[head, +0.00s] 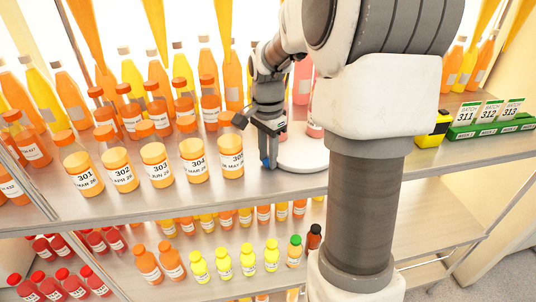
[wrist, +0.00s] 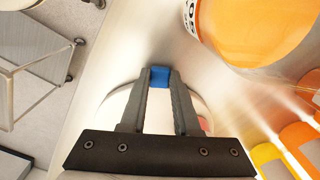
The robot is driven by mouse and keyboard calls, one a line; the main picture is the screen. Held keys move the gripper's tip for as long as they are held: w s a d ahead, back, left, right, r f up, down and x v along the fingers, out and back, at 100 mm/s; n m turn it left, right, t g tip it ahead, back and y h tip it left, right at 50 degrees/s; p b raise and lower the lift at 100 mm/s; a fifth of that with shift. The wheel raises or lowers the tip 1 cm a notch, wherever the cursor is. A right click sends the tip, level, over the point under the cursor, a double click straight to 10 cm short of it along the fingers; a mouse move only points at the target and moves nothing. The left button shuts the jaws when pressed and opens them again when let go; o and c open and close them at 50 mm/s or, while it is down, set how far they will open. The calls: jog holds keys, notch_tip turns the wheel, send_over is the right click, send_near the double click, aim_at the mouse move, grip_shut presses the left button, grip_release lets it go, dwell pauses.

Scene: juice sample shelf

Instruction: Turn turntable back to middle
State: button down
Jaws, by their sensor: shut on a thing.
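The turntable (head: 303,156) is a white round disc on the upper shelf, partly hidden behind my arm. A small blue piece (head: 264,162) shows at its left front edge. My gripper (head: 267,158) points down there with its fingers at the blue piece. In the wrist view the blue piece (wrist: 160,77) sits between the fingertips of my gripper (wrist: 160,85), and the white disc (wrist: 118,103) lies below the fingers. My gripper is shut on the blue piece. Pink bottles (head: 303,80) stand at the turntable, partly hidden by my arm.
Orange jars numbered 301 to 305 (head: 231,164) stand just left of the turntable; jar 305 is close to my gripper. Tall bottles (head: 205,65) line the back. A yellow device (head: 432,128) and green batch-card holder (head: 490,127) stand at right. Small bottles (head: 248,258) fill the lower shelf.

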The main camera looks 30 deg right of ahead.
jog(key=shift+s, duration=0.15)
dwell(0.7)
jog(key=shift+s+d+n, duration=0.25)
jog(key=shift+s+n, duration=0.35)
jog(key=shift+n, duration=0.05)
jog(key=shift+s+d+n, duration=0.2)
jog(key=shift+s+n, duration=0.35)
jog(key=shift+n, duration=0.1)
jog(key=shift+s+d+n+b, duration=0.15)
jog(key=shift+s+d+n, duration=0.4)
jog(key=shift+s+n, duration=0.25)
jog(key=shift+s+d+n+b, duration=0.15)
jog(key=shift+s+d+n, duration=0.4)
jog(key=shift+n, duration=0.35)
jog(key=shift+s+d+n, duration=1.1)
jog(key=shift+d+n, duration=0.2)
jog(key=shift+n, duration=0.4)
jog(key=shift+s+d+n, duration=0.25)
jog(key=shift+d+n, duration=0.35)
jog(key=shift+s+d+n, duration=0.2)
jog(key=shift+d+n, duration=0.4)
jog(key=shift+r, duration=0.1)
jog(key=c, duration=0.6)
grip_release()
jog(key=shift+c, duration=0.2)
